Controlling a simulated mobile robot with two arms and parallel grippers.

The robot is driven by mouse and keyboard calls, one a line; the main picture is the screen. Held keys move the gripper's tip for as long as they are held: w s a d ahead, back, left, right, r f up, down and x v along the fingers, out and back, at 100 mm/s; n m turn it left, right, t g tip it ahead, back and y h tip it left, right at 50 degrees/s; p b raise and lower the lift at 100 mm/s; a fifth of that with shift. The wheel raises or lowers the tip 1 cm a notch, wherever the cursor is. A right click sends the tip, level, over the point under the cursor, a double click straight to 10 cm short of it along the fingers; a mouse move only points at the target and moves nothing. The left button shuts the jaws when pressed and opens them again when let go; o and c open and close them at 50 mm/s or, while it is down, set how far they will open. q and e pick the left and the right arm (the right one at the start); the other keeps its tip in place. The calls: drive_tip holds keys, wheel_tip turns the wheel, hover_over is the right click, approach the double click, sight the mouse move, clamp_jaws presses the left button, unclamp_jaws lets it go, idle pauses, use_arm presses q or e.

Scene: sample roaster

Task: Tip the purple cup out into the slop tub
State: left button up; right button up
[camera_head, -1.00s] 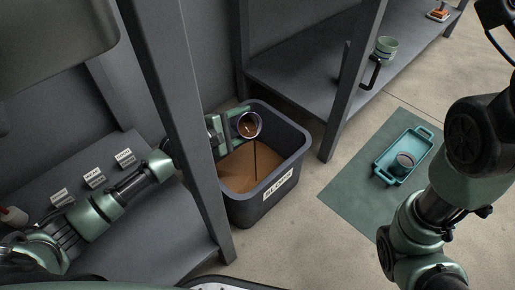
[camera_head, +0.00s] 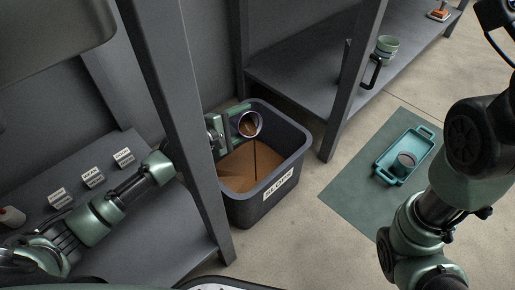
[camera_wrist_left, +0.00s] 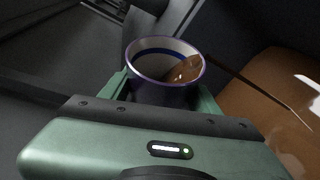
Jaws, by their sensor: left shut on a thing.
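The purple cup (camera_head: 249,124) is tilted above the slop tub, and a thin brown stream falls from its rim. In the left wrist view the purple-rimmed cup (camera_wrist_left: 165,68) shows a pale inside with a blue band and some brown liquid at its right side. My left gripper (camera_head: 232,129) is shut on the cup, with a green finger on each side of it in the wrist view (camera_wrist_left: 163,88). The slop tub (camera_head: 290,139) is a dark grey bin with a white label, holding brown liquid. My right gripper is out of view.
A grey post (camera_head: 185,120) stands between my left forearm and the tub. Label cards (camera_head: 93,178) stand on the left shelf.

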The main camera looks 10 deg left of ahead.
use_arm(q)
drive_tip(key=shift+r+b, duration=0.15)
drive_tip(key=shift+b, duration=0.15)
drive_tip(key=shift+m+b, duration=0.3)
drive_tip(key=shift+s+r+t+b, duration=0.1)
drive_tip(key=shift+r+t+b, duration=0.1)
drive_tip(key=shift+t+b, duration=0.25)
drive_tip(key=shift+d+r+m, duration=0.15)
drive_tip(key=shift+m, duration=0.15)
drive_tip(key=shift+s+p, duration=0.1)
drive_tip(key=shift+p, duration=0.2)
drive_tip(key=shift+s+d+r+m+t+p, duration=0.3)
drive_tip(key=shift+s+d+m+p, duration=0.15)
drive_tip(key=shift+p, duration=0.55)
drive_tip(key=shift+s+r+m+t+p, duration=0.1)
drive_tip(key=shift+r+m+t+p, duration=0.15)
drive_tip(key=shift+m+p, duration=0.25)
